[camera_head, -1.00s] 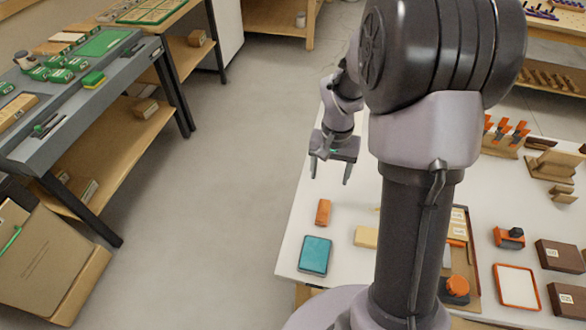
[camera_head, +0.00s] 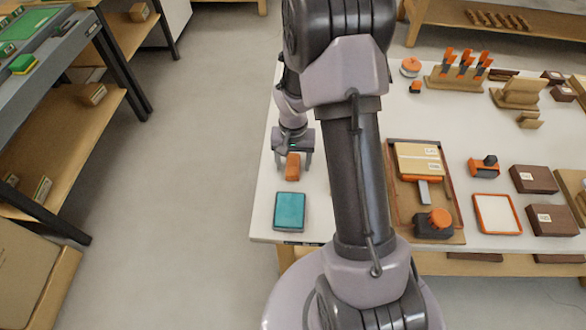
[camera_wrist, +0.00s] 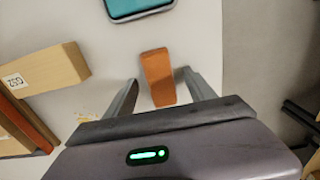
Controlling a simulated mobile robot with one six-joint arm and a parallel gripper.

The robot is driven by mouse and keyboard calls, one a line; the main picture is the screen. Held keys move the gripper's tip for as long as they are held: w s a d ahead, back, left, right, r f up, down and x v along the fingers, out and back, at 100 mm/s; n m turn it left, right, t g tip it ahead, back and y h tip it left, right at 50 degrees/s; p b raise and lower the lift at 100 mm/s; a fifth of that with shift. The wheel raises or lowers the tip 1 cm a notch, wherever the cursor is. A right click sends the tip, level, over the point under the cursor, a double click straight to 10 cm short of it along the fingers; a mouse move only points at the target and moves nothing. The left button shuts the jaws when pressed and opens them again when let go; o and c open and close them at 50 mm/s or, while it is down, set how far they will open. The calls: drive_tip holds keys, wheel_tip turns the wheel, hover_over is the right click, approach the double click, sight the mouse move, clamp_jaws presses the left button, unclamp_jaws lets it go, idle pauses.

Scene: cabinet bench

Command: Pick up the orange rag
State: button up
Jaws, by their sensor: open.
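The orange rag (camera_head: 292,167) is a small folded block on the white table, just beyond a teal pad. In the wrist view my gripper (camera_wrist: 162,84) is open, with a gap on each side of the rag. Its height above the table is hard to tell.
The teal pad (camera_head: 289,211) lies close in front of the rag. A cardboard box (camera_wrist: 48,70) stands to its left in the wrist view. A wooden tray (camera_head: 397,205) holds a box and an orange-knobbed tool. The white table (camera_head: 262,215) ends near the rag's left.

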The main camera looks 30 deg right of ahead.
sight(296, 166)
drive_tip(key=shift+r, duration=0.1)
clamp_jaws()
drive_tip(key=shift+r, duration=0.15)
drive_tip(key=r+p, duration=0.1)
drive_tip(key=s+r+p, duration=0.1)
drive_tip(key=r, duration=0.1)
drive_tip(key=shift+d+r, duration=0.1)
drive_tip(key=shift+r, duration=0.2)
drive_tip(key=s+d+p, duration=0.1)
drive_tip(key=s, duration=0.4)
drive_tip(key=s+d+p, duration=0.1)
drive_tip(key=s, duration=0.3)
drive_tip(key=s+d+r+p, duration=0.1)
drive_tip(key=s, duration=0.4)
drive_tip(key=shift+s+d, duration=0.2)
drive_tip(key=shift+s, duration=0.15)
